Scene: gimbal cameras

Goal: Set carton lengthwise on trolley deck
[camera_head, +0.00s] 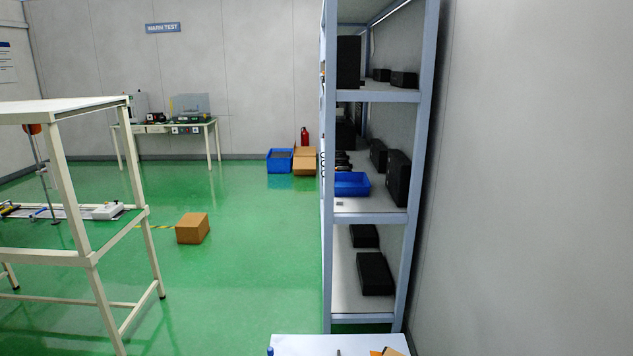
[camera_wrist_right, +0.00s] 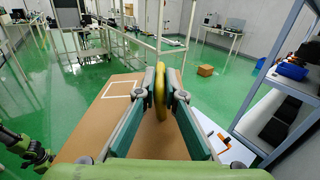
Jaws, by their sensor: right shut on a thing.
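In the wrist view my right gripper (camera_wrist_right: 162,98) is shut on a thin yellow ring-like thing (camera_wrist_right: 160,85), held upright between its two teal fingers. Under and behind the fingers lies a broad flat brown surface (camera_wrist_right: 90,130) with a white rectangular outline; I cannot tell whether it is the carton's top or the trolley deck. A green and black part of my left arm (camera_wrist_right: 22,148) shows at the left edge; its gripper is not clear. A closed brown carton (camera_head: 192,228) stands on the green floor in the head view. Neither gripper shows in the head view.
A white surface (camera_head: 320,345) with an orange-brown item (camera_head: 388,352) is at the bottom of the head view. A shelf rack (camera_head: 375,205) stands at the right by the wall. A white-framed bench (camera_head: 60,107) stands at the left.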

